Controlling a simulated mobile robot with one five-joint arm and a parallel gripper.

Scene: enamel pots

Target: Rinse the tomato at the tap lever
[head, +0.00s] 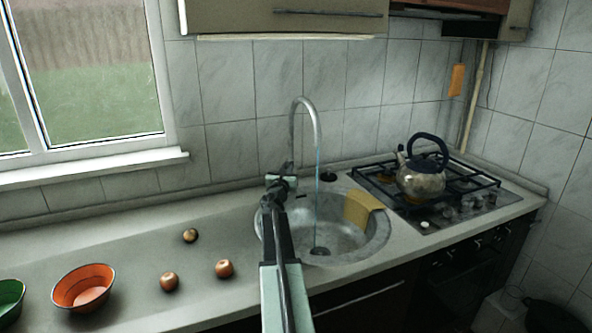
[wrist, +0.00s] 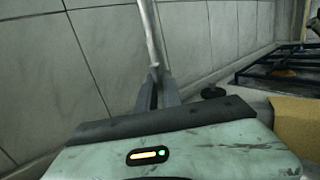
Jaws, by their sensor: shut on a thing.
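The tap (head: 308,105) stands behind the round sink (head: 345,232), and a thin blue stream of water (head: 317,160) falls from its spout into the basin. My gripper (head: 285,180) is at the foot of the tap, at the back left of the sink. In the wrist view my gripper (wrist: 158,84) is shut at the base of the upright tap pipe (wrist: 149,35), apparently on the tap lever, which the fingers mostly hide. Two reddish round items, possibly tomatoes, lie on the counter left of the sink: one nearer the sink (head: 224,268), one further left (head: 169,281).
A brownish round item (head: 190,235) lies behind them. An orange bowl (head: 84,288) and a green bowl (head: 10,300) stand at the left. A yellow cloth (head: 362,207) hangs on the sink's right rim. A kettle (head: 422,180) stands on the stove.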

